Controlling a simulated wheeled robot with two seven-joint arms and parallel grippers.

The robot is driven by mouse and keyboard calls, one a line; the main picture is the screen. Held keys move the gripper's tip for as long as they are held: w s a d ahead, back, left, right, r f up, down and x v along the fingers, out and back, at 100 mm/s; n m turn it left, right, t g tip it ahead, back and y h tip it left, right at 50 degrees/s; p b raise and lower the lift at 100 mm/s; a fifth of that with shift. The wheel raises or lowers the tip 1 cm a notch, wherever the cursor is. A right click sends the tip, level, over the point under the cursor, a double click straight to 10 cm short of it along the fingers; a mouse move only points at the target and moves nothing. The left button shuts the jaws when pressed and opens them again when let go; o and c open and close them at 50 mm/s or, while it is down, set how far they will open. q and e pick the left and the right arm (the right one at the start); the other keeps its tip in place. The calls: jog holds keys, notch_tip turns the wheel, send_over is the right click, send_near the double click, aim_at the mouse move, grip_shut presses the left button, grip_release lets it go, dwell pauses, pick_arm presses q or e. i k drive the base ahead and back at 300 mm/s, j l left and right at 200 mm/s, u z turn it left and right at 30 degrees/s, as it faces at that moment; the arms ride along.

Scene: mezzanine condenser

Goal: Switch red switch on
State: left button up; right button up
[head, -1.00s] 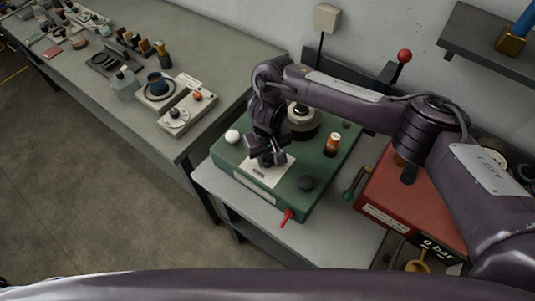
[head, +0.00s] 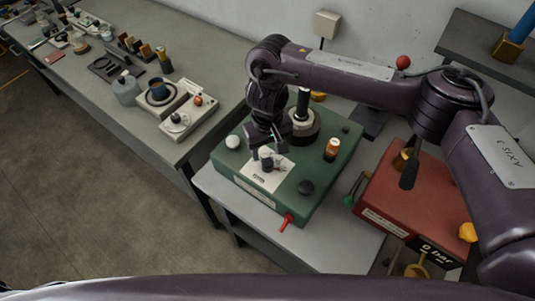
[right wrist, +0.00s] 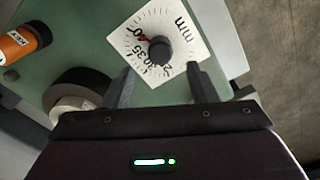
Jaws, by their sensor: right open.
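A small red lever (head: 286,222), which looks like the red switch, sticks out from the front edge of the green box (head: 325,185). I cannot tell whether it is on or off. It is not visible in the right wrist view. My right gripper (head: 268,149) is above the box's white dial plate, behind and left of the red lever. In the right wrist view the gripper (right wrist: 161,90) is open and empty, with the black dial knob (right wrist: 160,50) beyond its fingertips. My left gripper is not in view.
The box also carries a white ball knob (head: 232,141), a black knob (head: 306,187) and an orange-labelled bottle (head: 332,149). A red box (head: 415,195) stands to the right. A red ball (head: 402,62) shows behind my arm. Bare grey tabletop (head: 340,240) lies in front.

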aim_at(289, 218)
jog(key=k, duration=1)
